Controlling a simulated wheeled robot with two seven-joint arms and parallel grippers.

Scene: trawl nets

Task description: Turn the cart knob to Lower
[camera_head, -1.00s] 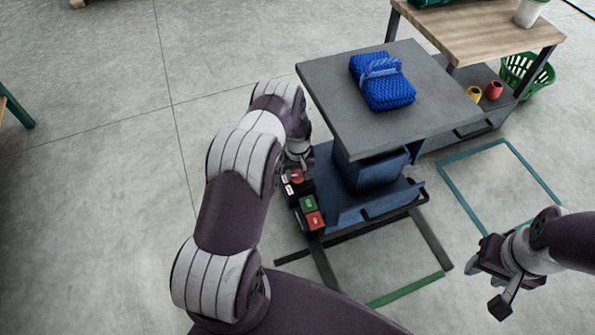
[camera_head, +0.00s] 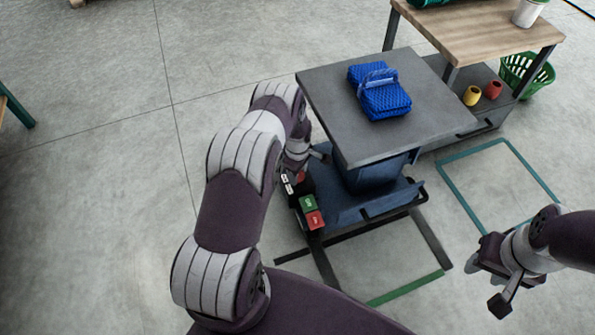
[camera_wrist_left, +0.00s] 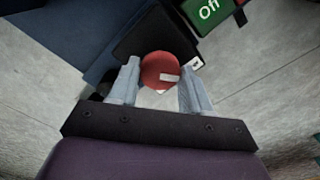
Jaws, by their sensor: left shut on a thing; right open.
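The cart has a grey top (camera_head: 330,105) above a blue base (camera_head: 345,205). A control box (camera_head: 300,197) on its left side carries a red knob (camera_head: 300,177). In the left wrist view the round red knob (camera_wrist_left: 158,66) has a white mark towards its lower right. My left gripper (camera_wrist_left: 160,80) is shut on the knob, one finger on each side. In the head view my arm partly hides this gripper (camera_head: 296,160). Small white labels sit by the knob, too small to read. My right gripper (camera_head: 497,280) is open and empty, at the right.
A folded blue net (camera_head: 380,92) lies on the cart top. A wooden workbench (camera_head: 480,45) and green basket (camera_head: 525,72) stand behind. Floor at the left is clear.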

